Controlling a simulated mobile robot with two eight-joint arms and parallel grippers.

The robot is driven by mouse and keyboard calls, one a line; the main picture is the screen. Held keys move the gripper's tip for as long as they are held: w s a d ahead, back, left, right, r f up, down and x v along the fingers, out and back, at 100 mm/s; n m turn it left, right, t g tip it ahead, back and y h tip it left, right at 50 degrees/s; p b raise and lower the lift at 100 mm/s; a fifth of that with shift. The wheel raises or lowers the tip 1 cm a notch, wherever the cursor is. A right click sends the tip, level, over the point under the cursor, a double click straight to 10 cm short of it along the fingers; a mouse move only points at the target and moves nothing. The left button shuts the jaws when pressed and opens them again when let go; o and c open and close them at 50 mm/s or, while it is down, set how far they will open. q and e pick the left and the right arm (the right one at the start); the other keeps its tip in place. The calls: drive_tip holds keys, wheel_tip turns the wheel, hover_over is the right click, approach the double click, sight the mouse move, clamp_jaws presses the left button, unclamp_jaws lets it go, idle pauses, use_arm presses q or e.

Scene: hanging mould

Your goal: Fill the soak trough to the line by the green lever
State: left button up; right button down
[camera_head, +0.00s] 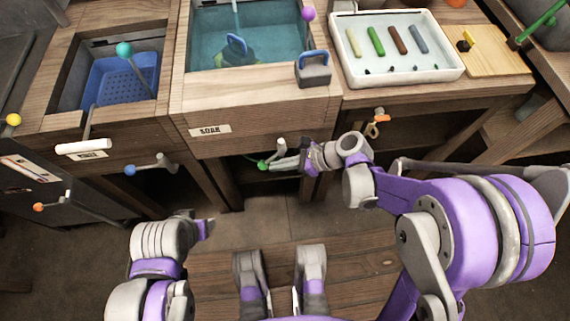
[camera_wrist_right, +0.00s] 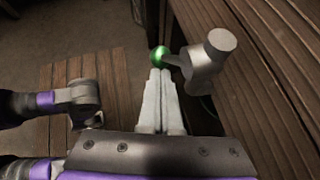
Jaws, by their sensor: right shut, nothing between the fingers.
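The soak trough (camera_head: 262,92) is a wooden box at top centre of the head view, with a SOAK label (camera_head: 210,130) on its front. Teal water (camera_head: 207,42) stands in it; I cannot make out a fill line. The green lever's ball (camera_head: 263,166) sits below the trough front, and the ball (camera_wrist_right: 159,53) and its grey metal pivot (camera_wrist_right: 208,60) show in the wrist view. My right gripper (camera_head: 277,164) is shut and empty, its fingertips (camera_wrist_right: 159,74) close by the ball; contact is unclear. My left gripper (camera_head: 208,228) is low at left, its fingers not clear.
A blue-handled grey block (camera_head: 313,68) sits on the trough's right rim. Left is a basin with a blue basket (camera_head: 115,85) and a blue-ball lever (camera_head: 131,170). Right are a white tray (camera_head: 405,77) of coloured sticks and an orange-ended lever (camera_head: 378,122).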

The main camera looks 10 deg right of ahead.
sight(266, 163)
drive_tip(key=shift+s+a+r, duration=0.1)
drive_tip(key=shift+a+r, duration=0.2)
drive_tip(key=shift+a, duration=0.45)
use_arm(q)
drive_tip(key=shift+s+r+p, duration=0.1)
drive_tip(key=shift+r+p, duration=0.45)
use_arm(e)
drive_tip(key=shift+a+r, duration=0.85)
drive_tip(key=shift+a, duration=0.1)
drive_tip(key=shift+r, duration=0.1)
